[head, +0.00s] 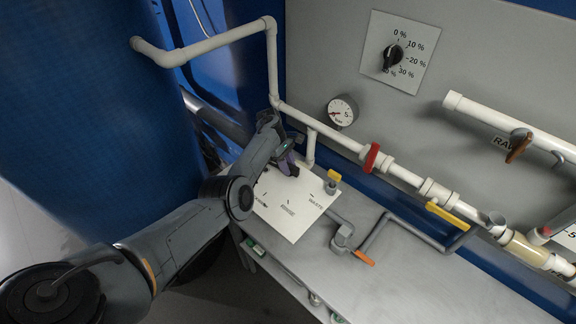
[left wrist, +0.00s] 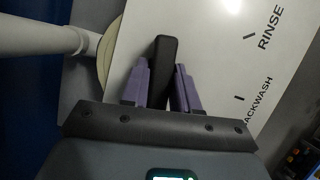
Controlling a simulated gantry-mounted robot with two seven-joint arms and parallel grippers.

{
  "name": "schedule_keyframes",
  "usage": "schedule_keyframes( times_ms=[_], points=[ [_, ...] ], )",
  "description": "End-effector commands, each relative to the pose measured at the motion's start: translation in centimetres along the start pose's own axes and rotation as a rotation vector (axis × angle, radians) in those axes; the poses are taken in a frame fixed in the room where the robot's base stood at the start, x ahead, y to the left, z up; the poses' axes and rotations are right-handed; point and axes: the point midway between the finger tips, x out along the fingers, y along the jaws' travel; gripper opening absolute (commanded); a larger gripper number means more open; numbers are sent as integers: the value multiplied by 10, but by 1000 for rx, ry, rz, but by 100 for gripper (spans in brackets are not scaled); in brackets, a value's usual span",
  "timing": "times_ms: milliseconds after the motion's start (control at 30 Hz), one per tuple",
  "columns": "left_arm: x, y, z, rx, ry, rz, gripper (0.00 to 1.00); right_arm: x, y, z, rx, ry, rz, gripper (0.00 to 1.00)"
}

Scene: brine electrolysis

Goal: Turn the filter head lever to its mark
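The filter head is a white plate (head: 290,222) with black tick marks and printed words. In the left wrist view the plate (left wrist: 215,50) shows RINSE and, partly hidden, BACKWASH. Its black lever (left wrist: 165,68) lies between the two purple fingers of my left gripper (left wrist: 163,85), which sit close against both its sides. The lever's free end points to the top of that view, with no tick visible at its tip. In the head view my left gripper (head: 289,164) is over the plate's back left part and hides most of the lever. My right gripper is not in view.
A white pipe (head: 312,124) with a red fitting (head: 371,157) runs behind the plate. A gauge (head: 342,111) and a percent dial (head: 393,57) are on the wall. Yellow-handled (head: 334,175) and orange-handled (head: 364,257) valves stand right of the plate. The grey bench front is clear.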

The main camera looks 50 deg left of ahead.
Motion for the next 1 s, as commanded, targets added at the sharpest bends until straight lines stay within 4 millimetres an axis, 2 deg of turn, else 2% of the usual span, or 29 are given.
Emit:
schedule_keyframes(
  times_ms=[33, 100, 133, 400, 533, 667, 1000],
  points=[
    [0, 0, 0, 1, 0, 0, 37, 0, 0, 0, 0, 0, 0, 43],
    [0, 0, 0, 0, 0, 0, 48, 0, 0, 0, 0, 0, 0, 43],
    [0, 0, 0, 0, 0, 0, 49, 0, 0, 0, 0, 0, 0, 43],
    [-1, 0, 0, -2, 0, 0, 49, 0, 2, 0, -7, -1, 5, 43],
    [-8, 0, 0, -3, 1, 1, 49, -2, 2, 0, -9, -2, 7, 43],
    [-24, 0, 0, -4, 1, 2, 49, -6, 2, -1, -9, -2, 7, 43],
    [-81, 0, 0, -3, 1, 2, 49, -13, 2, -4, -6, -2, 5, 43]
  ],
)
